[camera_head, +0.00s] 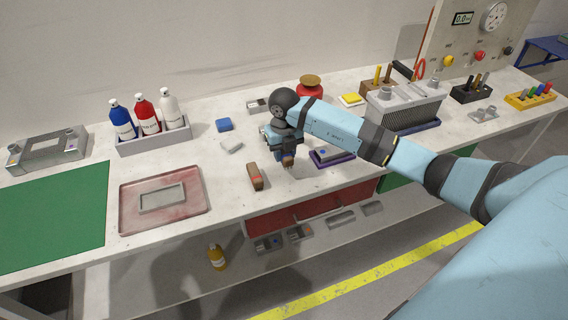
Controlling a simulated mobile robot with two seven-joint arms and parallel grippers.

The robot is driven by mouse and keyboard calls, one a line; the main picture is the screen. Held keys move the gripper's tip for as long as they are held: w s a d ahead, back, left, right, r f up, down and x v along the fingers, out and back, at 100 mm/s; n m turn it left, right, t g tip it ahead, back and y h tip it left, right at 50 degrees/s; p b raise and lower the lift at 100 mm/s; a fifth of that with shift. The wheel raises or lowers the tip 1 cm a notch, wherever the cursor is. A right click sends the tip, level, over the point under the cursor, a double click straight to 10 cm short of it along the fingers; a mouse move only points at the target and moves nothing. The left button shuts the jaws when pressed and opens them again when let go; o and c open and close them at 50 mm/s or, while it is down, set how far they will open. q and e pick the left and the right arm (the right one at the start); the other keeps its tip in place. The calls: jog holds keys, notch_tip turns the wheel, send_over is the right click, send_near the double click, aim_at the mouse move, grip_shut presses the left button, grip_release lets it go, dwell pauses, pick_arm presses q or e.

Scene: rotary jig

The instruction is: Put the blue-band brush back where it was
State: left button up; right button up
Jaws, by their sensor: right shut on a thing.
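My right gripper (284,150) comes in from the right and points down over the middle of the table (215,247). It is shut on a small brown thing (287,162), of which only the lower end shows below the fingers. This may be the blue-band brush, but no blue band can be made out, as the gripper covers most of it. A brown brush with a red band (255,177) lies on the table just left of and in front of the gripper. My left gripper is not in view.
A purple-edged tray with a grey block (332,157) lies just right of the gripper. Bare tabletop lies between the red brush and the red tray.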

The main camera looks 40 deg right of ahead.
aim_at(284, 173)
jog(key=shift+f, duration=2.55)
jog(key=shift+f, duration=0.2)
jog(key=o, duration=0.9)
jog(key=shift+r, duration=0.1)
jog(key=shift+r, duration=0.1)
